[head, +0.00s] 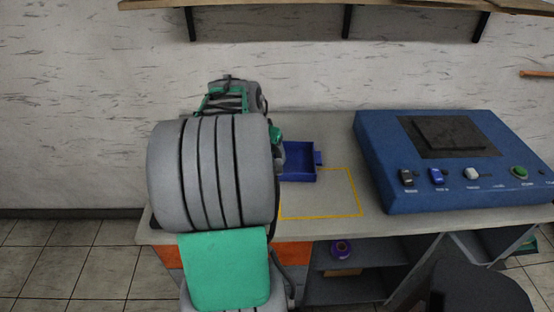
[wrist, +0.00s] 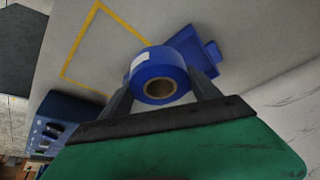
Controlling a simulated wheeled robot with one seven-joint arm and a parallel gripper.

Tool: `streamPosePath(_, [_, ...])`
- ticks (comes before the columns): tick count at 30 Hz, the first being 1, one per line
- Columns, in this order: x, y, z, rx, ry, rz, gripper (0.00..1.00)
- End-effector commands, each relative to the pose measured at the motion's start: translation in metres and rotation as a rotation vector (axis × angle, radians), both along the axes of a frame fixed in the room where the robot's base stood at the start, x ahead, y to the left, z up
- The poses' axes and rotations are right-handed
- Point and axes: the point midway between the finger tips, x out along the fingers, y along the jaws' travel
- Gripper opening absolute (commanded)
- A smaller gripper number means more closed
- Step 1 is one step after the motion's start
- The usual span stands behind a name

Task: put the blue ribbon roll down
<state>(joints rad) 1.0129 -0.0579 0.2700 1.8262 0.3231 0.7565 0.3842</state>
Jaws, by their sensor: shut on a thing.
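The blue ribbon roll (wrist: 158,68) has a brown core and a small white label and sits between my gripper's fingers in the wrist view. My gripper (wrist: 162,80) is shut on it. The roll is above the table, near a blue tray (wrist: 212,57) that is partly hidden behind it; I cannot tell the exact height. In the head view the blue tray (head: 300,163) lies on the table just right of my arm. My gripper and the roll are hidden behind my arm there.
A yellow outlined square (head: 320,215) is marked on the table (head: 335,182), and it looks empty. A blue machine (head: 375,170) with switches and a green button stands at the right. A wall shelf (head: 270,7) hangs above.

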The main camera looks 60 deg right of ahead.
Motion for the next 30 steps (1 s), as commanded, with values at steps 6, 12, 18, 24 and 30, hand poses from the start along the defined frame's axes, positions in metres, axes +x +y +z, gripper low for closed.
streamPosePath(6, [0.02,-0.039,-0.019,0.003,0.002,0.003,0.23])
streamPosePath(12, [0.037,-0.074,-0.038,0.004,0.002,0.004,0.23])
streamPosePath(18, [0.05,-0.098,-0.073,0.004,0.002,0.005,0.23])
streamPosePath(24, [0.056,-0.112,-0.09,0.0,0.0,0.004,0.23])
streamPosePath(30, [0.058,-0.115,-0.118,0.004,0.003,0.006,0.23])
